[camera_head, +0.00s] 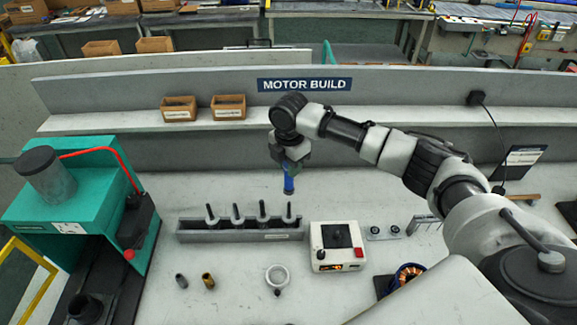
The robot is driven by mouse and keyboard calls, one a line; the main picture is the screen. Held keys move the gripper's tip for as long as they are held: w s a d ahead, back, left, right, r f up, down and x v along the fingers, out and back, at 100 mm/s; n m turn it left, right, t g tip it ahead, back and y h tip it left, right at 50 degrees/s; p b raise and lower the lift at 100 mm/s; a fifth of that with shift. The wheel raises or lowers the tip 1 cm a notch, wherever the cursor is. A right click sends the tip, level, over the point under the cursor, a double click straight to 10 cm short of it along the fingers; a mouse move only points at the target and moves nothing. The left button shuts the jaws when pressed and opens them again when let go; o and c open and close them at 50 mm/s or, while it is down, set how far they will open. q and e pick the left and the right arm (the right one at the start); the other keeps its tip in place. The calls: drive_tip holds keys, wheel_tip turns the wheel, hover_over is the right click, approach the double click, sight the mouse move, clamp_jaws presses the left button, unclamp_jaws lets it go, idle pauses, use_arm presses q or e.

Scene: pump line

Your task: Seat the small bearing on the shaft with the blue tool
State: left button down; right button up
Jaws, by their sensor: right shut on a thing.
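My right gripper (291,163) points down and is shut on the blue tool (289,185). It holds the tool upright, above and behind the grey rack (190,237). The tool's lower end appears apart from the shafts. A small plate right of the white box carries two small dark round pieces (375,231), which may be bearings. I cannot tell whether a small bearing sits on any shaft. My left gripper is not in view.
A white box (325,258) with a dark top stands right of the rack. A green press (70,190) fills the left. A grey sleeve (181,281), a brass sleeve (208,281), a pale ring (277,275) and a copper-wound part (409,272) lie in front. Bare bench lies between them.

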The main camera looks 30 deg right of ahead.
sight(290, 181)
drive_tip(key=shift+f+n, duration=0.15)
drive_tip(key=shift+n, duration=0.15)
drive_tip(key=shift+d+f+b, duration=0.1)
drive_tip(key=shift+f+b, duration=0.4)
drive_tip(key=shift+b, duration=0.3)
wheel_tip(290, 181, down, 3)
drive_tip(key=b, duration=0.3)
drive_tip(key=shift+f, duration=0.7)
idle(0.3)
idle(1.0)
drive_tip(key=shift+f, duration=0.25)
idle(0.3)
